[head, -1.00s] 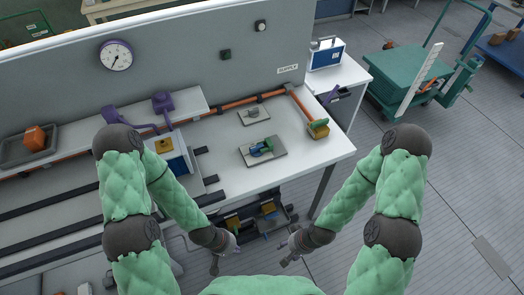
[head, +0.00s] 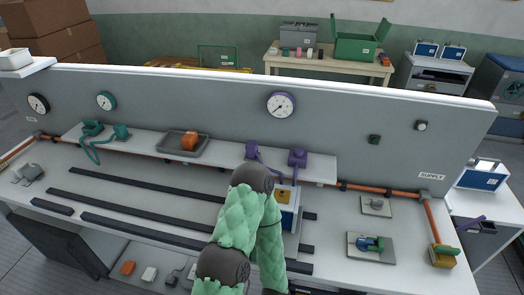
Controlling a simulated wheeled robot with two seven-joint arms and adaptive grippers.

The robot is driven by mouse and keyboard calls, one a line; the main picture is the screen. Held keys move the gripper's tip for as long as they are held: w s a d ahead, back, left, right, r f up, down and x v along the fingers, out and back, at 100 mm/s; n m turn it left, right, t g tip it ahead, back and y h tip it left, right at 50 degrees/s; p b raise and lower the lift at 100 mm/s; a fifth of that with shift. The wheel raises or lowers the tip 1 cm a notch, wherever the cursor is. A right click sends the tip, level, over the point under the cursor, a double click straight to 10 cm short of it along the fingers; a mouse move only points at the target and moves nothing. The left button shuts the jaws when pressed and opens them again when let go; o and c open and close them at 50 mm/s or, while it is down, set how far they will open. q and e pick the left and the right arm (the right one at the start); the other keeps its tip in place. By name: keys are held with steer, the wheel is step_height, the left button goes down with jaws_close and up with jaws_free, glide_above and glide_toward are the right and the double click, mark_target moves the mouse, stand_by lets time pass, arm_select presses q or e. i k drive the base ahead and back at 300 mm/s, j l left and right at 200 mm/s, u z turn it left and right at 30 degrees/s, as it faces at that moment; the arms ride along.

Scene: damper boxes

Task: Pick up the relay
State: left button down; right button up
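I cannot tell for sure which thing is the relay. An orange block (head: 190,140) sits in a shallow grey tray (head: 166,149) on the raised shelf. A blue-and-white box with a yellowish top (head: 286,217) stands on the bench, partly hidden behind my arm. A grey plate with a blue and green part (head: 370,245) lies at the bench's right, and a smaller plate with a small grey part (head: 377,205) lies behind it. One of my arms rises at the bottom middle. Neither gripper shows in the head view now.
Purple parts (head: 297,158) and green parts with a cable (head: 120,132) stand on the shelf. Dark rails (head: 150,197) run along the bench. Small items lie on a lower shelf.

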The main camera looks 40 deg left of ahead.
mark_target(34, 170)
steer(key=u, duration=3)
steer(key=i+j, duration=0.4)
steer(key=i, duration=0.15)
steer(key=i+j, duration=0.35)
steer(key=i, duration=0.15)
steer(key=z, duration=0.05)
